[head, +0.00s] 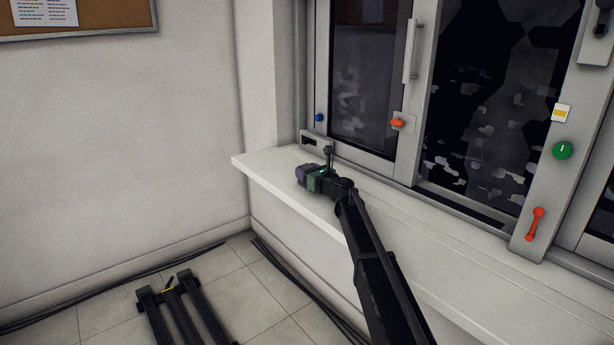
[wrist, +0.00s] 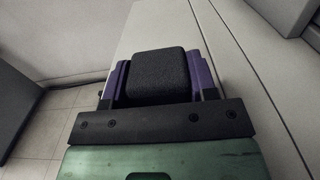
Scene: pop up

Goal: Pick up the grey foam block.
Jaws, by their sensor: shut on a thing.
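My gripper (wrist: 160,83) has purple fingers and a green body in the wrist view. It is shut on a dark grey foam block (wrist: 158,72), which sits between the two fingers. In the head view my gripper (head: 302,174) is over the left part of the white window sill, near its front edge. I cannot tell whether the block touches the sill.
The white sill (head: 440,250) runs along the window and is clear to the right. A small upright handle (head: 328,152) stands close behind my gripper. An orange knob (head: 398,123), a green button (head: 562,150) and a red handle (head: 535,224) are on the window frame.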

